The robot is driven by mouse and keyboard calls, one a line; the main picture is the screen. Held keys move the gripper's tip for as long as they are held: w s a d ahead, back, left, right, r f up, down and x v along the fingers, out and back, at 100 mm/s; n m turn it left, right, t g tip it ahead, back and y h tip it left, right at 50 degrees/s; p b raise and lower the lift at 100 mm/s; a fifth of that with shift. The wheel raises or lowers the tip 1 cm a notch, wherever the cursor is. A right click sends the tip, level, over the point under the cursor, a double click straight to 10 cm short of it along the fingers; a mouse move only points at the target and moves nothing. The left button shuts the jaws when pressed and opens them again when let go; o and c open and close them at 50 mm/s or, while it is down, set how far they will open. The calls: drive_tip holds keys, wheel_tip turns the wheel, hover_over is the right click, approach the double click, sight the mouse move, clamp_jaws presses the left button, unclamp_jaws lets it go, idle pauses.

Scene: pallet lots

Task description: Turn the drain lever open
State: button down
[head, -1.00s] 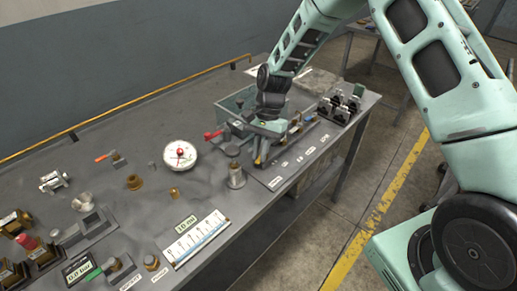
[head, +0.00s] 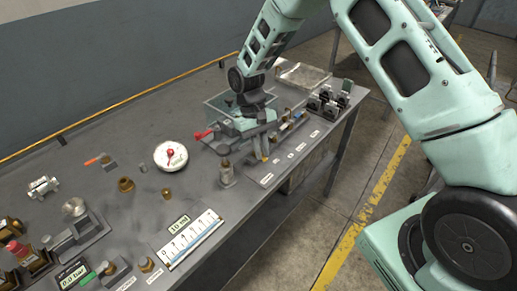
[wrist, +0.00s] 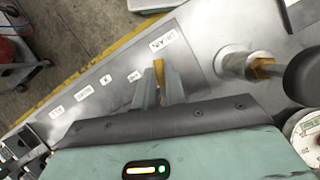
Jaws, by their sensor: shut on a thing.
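My gripper (wrist: 158,88) points down at the bench's front edge and its two grey fingers are closed on a narrow yellow lever (wrist: 159,73). In the head view the gripper (head: 262,148) is partly hidden by its own wrist, and only a bit of yellow shows at the fingertips. The yellow lever stands just behind a small white label (wrist: 163,40), whose text is upside down and hard to read; I take it as the drain lever. Its base and pivot are hidden by the fingers.
A metal post fitting (head: 227,175) stands close beside the gripper. A round white gauge (head: 170,156) and a red-handled lever (head: 203,134) are to its left. Black clamps (head: 328,101) stand at the right end of the bench.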

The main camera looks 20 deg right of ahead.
drive_tip(key=shift+w+d+n+t+h, duration=0.15)
drive_tip(key=shift+d+n+h, duration=0.15)
drive_tip(key=shift+n, duration=0.65)
drive_tip(key=shift+w+d+n+t+h, duration=0.15)
drive_tip(key=shift+n+h, duration=0.25)
drive_tip(key=shift+n, duration=0.55)
drive_tip(key=c, duration=1.5)
unclamp_jaws()
drive_tip(key=shift+o, duration=0.2)
drive_tip(key=shift+s, duration=0.1)
drive_tip(key=b+v, duration=0.3)
drive_tip(key=v, duration=1.4)
drive_tip(key=shift+r, duration=0.25)
